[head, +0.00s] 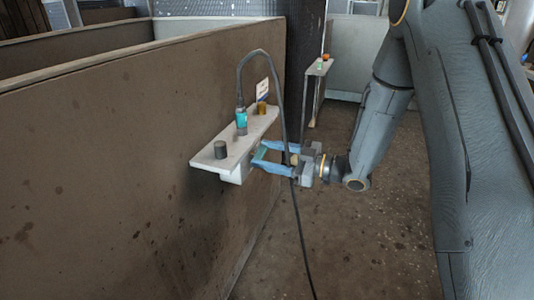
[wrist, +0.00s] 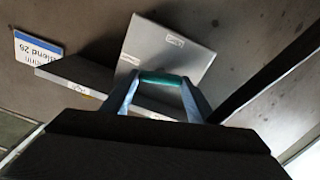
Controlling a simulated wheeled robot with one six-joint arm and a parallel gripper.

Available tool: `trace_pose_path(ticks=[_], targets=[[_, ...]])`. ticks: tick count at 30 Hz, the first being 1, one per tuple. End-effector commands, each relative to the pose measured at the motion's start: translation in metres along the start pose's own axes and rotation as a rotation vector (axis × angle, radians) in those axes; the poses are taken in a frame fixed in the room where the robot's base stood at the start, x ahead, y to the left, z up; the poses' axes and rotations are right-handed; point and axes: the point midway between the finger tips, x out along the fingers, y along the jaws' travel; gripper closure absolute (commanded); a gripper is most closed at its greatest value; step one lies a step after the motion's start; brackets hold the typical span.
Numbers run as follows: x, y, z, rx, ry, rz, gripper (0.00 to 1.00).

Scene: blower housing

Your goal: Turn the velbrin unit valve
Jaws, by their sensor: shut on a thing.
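My gripper (head: 258,156) is at the front of the wall shelf, with its blue fingers on either side of a green handle (head: 260,152). In the wrist view the fingers are shut on this green handle (wrist: 163,78), which lies crosswise between their tips. A pale grey box (head: 240,173) hangs under the shelf; in the wrist view the box (wrist: 170,48) is behind the handle and bears small labels too small to read. How the handle joins the box is hidden. A sign (wrist: 38,48) partly reads "rin Blend 26".
The shelf (head: 208,160) is fixed to a brown wall (head: 120,150). On it stand a dark cylinder (head: 220,149), a teal-banded bottle (head: 241,118) and a yellowish object (head: 261,107). A dark hose (head: 300,225) loops over and hangs near my gripper.

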Motion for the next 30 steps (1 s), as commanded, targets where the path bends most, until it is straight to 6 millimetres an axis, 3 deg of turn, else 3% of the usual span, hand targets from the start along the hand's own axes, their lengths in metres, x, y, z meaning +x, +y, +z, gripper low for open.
trace_pose_path(ticks=[30], targets=[[-0.0002, -0.0043, 0.0020, -0.927, 0.001, 0.000, 0.69]])
